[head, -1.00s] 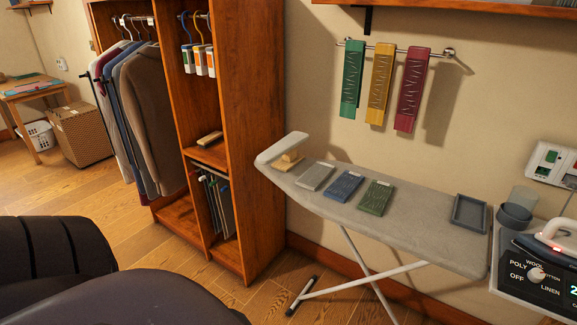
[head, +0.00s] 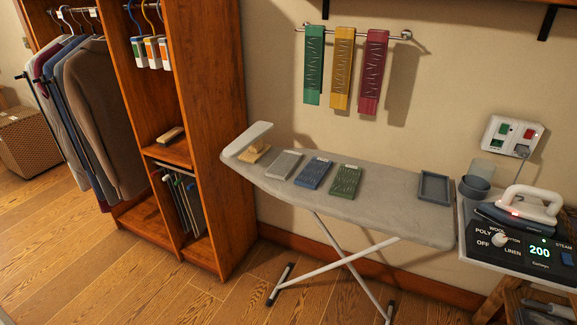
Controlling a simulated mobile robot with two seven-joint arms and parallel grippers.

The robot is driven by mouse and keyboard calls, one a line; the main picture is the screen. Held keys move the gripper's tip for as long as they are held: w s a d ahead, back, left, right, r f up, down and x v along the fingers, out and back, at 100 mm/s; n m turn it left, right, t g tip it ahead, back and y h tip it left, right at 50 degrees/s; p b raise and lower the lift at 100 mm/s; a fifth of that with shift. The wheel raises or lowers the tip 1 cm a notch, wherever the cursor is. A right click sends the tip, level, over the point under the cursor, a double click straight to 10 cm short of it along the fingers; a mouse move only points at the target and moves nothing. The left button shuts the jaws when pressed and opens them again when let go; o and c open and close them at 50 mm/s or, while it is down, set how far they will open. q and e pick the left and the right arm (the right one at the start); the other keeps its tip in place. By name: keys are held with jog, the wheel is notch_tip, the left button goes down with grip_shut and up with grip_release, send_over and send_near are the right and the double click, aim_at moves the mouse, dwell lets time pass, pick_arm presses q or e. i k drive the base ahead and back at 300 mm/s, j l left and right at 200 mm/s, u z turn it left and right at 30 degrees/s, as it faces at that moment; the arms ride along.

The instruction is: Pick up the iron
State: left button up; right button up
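The iron (head: 522,207) has a white handle and a dark base with a small red light. It sits at the far right of the head view, on a black control station (head: 517,250) with a dial and a green display reading 200. The station stands on a small stand just right of the ironing board (head: 390,205). Neither of my grippers shows in the head view.
Folded cloths (head: 312,174) and a dark tray (head: 434,188) lie on the board. A wooden wardrobe (head: 222,120) stands left; floor is clear in front.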

aim_at(536, 219)
jog(key=z, duration=1.45)
